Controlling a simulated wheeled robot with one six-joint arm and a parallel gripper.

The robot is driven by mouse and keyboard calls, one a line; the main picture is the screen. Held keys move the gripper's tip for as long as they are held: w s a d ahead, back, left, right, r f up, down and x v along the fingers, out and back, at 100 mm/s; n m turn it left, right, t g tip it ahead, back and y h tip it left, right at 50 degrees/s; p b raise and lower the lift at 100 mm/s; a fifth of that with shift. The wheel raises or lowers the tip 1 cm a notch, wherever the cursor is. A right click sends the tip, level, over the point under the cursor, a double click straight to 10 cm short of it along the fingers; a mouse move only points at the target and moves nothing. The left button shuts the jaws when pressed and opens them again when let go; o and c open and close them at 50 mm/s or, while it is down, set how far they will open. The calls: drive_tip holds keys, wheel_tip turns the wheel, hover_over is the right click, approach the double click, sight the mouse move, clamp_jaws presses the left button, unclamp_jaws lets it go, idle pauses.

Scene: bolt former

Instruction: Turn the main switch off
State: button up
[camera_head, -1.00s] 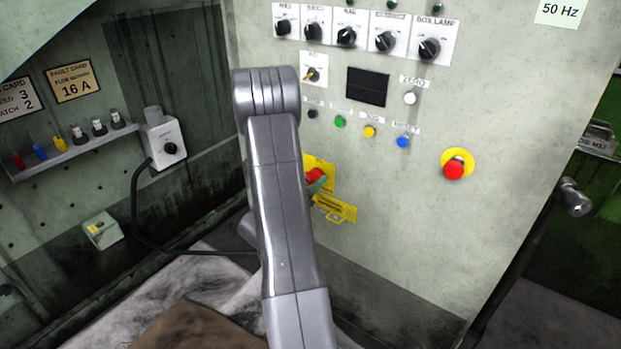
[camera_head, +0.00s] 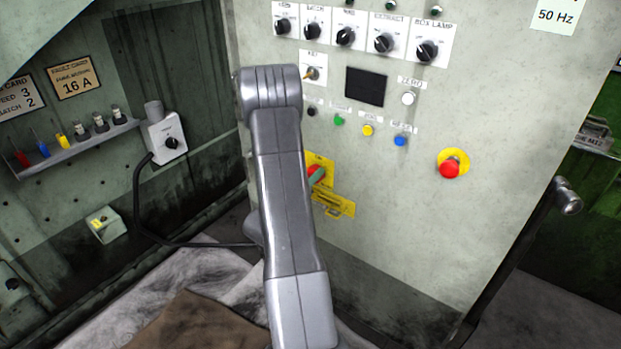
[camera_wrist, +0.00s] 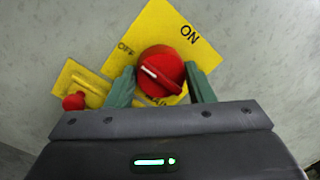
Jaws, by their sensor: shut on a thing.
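The main switch is a red rotary knob (camera_wrist: 160,70) with a white pointer line, on a yellow plate (camera_wrist: 197,47). ON is printed at the plate's upper right and OFF at its upper left in the wrist view. The pointer line runs slantwise, upper left to lower right. A lower label is partly hidden. My gripper (camera_wrist: 161,86) has its greenish fingers on both sides of the knob and is shut on it. In the head view my arm covers part of the plate, and a bit of the knob (camera_head: 312,169) shows beside a finger.
A yellow bracket (camera_head: 335,205) sits just below the switch; its small red knob (camera_wrist: 74,101) shows in the wrist view. A red emergency button (camera_head: 449,169) is to the right. Selector knobs and coloured buttons are above. A black cable (camera_head: 137,205) hangs at left.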

drive_tip(key=o, duration=1)
drive_tip(key=shift+c, duration=0.2)
drive_tip(key=v, duration=1.3)
drive_tip(key=shift+s+a+p, duration=0.3)
drive_tip(key=shift+p, duration=0.1)
drive_tip(key=x, duration=1.4)
drive_tip(key=shift+b, duration=0.4)
drive_tip(key=shift+s, duration=0.1)
